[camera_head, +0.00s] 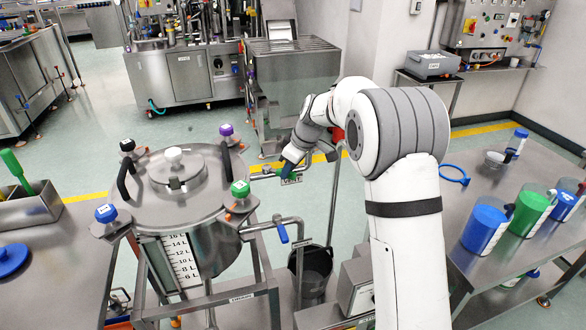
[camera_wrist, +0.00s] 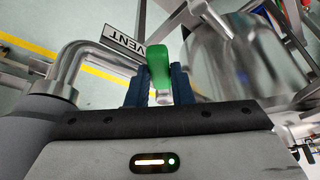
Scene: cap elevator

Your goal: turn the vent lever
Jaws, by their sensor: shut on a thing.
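The vent lever (camera_wrist: 159,58) has a green handle and shows in the wrist view between the two dark blue fingers of my gripper (camera_wrist: 160,88). My gripper is shut on the lever's handle. A "VENT" label (camera_wrist: 122,40) is on the pipe side just beyond it. In the head view my gripper (camera_head: 288,171) is at the pipe right of the steel tank (camera_head: 170,215), and it largely hides the lever there. The label (camera_head: 291,178) shows partly beside the fingers.
A blue-handled lever (camera_head: 282,232) is on a lower pipe, above a dark bucket (camera_head: 312,272). The tank lid carries several coloured knobs and black handles. A steel table (camera_head: 480,215) with coloured cups stands at right. A steel cabinet (camera_head: 292,75) is behind my gripper.

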